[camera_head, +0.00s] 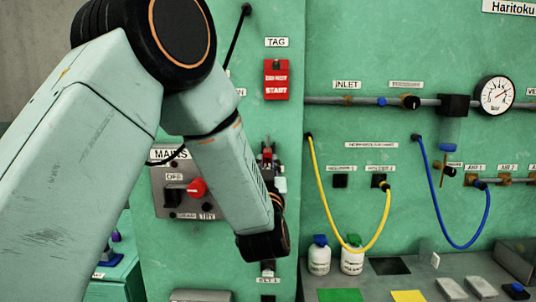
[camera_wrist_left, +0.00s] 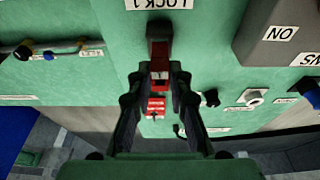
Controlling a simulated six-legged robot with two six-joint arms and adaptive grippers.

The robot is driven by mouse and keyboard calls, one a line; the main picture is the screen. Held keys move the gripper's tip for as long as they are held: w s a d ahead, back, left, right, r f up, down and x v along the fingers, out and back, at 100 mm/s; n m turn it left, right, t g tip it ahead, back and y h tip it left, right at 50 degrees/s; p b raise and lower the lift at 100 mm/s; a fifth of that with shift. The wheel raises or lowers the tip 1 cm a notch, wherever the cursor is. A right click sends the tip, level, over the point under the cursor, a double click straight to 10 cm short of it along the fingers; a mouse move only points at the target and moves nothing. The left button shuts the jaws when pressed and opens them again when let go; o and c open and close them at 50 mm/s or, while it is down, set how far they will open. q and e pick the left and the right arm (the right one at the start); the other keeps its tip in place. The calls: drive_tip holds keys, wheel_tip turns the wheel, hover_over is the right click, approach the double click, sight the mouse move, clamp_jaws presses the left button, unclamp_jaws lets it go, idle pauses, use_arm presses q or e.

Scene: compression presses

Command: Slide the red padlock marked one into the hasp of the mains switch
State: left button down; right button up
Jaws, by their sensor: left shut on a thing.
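The red padlock (camera_wrist_left: 160,68) is between the fingers of my left gripper (camera_wrist_left: 158,80), which is shut on it. A small light mark shows on its face; its upper end is dark, near a LOCK 1 label. In the head view my left gripper (camera_head: 267,164) points up in front of the green panel, with a bit of red (camera_head: 267,150) at its tips. The mains switch (camera_head: 180,190) is a grey plate to its left, with a red knob (camera_head: 197,187) and an OFF label. I cannot make out the hasp clearly. My right gripper is out of view.
A red tag (camera_head: 277,80) hangs above my gripper and shows in the wrist view (camera_wrist_left: 156,106). To the right are a yellow hose (camera_head: 322,205), a blue hose (camera_head: 432,190) and a gauge (camera_head: 495,95). Two white bottles (camera_head: 319,259) (camera_head: 352,259) stand on the ledge.

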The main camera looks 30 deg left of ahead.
sight(267, 157)
use_arm(q)
drive_tip(key=shift+s+d, duration=0.55)
drive_tip(key=shift+s, duration=0.35)
drive_tip(key=shift+s+d, duration=0.5)
drive_tip(key=shift+s, duration=0.35)
